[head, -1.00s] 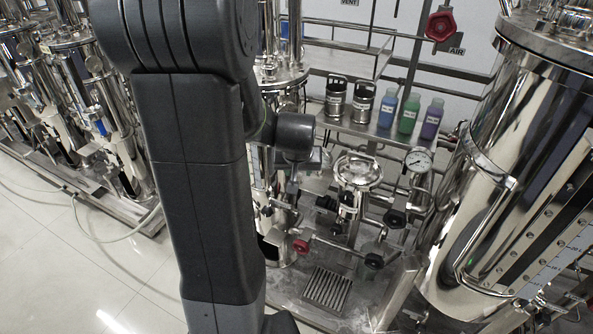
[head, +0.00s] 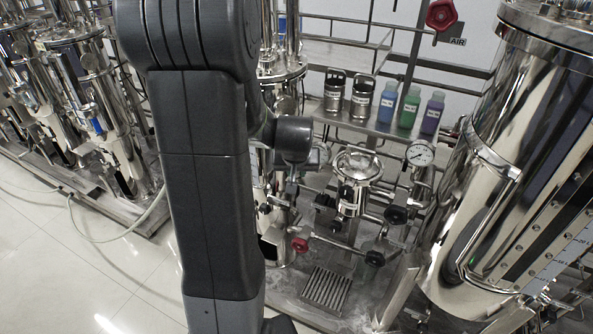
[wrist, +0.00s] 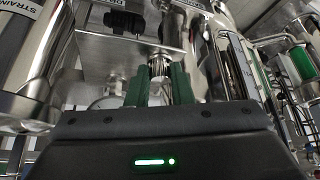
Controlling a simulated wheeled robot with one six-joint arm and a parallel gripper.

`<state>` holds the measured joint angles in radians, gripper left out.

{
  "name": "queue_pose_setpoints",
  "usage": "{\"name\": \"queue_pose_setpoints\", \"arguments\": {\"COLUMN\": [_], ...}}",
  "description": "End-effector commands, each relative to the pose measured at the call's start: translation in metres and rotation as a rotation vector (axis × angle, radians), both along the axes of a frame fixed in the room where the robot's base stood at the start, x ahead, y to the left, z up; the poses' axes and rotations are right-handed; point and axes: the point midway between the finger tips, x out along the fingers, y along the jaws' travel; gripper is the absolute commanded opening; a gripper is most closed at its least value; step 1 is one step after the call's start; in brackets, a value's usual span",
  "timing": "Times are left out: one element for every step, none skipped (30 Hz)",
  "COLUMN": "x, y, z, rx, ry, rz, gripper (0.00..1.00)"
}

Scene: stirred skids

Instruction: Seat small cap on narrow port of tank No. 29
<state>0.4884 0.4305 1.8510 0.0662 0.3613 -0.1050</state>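My gripper (wrist: 160,75) shows in the wrist view, its two green fingers pointing up and away. A small ribbed metal piece, seemingly the small cap (wrist: 160,65), sits between the fingertips and appears to be gripped. In the head view my gripper is hidden behind my dark arm. No label reading 29 is legible, and I cannot tell which vessel is that tank or pick out its narrow port.
Two steel canisters (head: 334,92) and blue, green and purple bottles (head: 409,107) stand on a shelf. Pipes with red and black valve knobs and a gauge (head: 420,154) crowd the middle. More steel tanks (head: 85,90) stand left. Tiled floor (head: 110,270) is open at lower left.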

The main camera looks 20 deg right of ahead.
Motion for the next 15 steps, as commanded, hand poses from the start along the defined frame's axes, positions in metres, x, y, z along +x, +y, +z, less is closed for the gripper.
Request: {"name": "queue_pose_setpoints", "arguments": {"x": [0.0, 0.0, 0.0, 0.0, 0.0, 0.0, 0.0, 0.0, 0.0, 0.0, 0.0, 0.0, 0.0, 0.0, 0.0], "y": [0.0, 0.0, 0.0, 0.0, 0.0, 0.0, 0.0, 0.0, 0.0, 0.0, 0.0, 0.0, 0.0, 0.0, 0.0], "z": [0.0, 0.0, 0.0, 0.0, 0.001, 0.001, 0.002, 0.003, 0.005, 0.007, 0.009, 0.012, 0.014, 0.016, 0.018], "rx": [0.0, 0.0, 0.0, 0.0, 0.0, 0.0, 0.0, 0.0, 0.0, 0.0, 0.0, 0.0, -0.001, -0.001, 0.0], "ry": [0.0, 0.0, 0.0, 0.0, 0.0, -0.001, -0.001, -0.001, -0.001, -0.001, -0.001, -0.001, -0.002, -0.002, -0.001], "rz": [0.0, 0.0, 0.0, 0.0, 0.0, 0.0, 0.0, 0.0, 0.0, 0.0, 0.0, 0.0, 0.0, 0.0, 0.0], "gripper": [0.0, 0.0, 0.0, 0.0, 0.0, 0.0, 0.0, 0.0, 0.0, 0.0, 0.0, 0.0, 0.0, 0.0, 0.0]}}
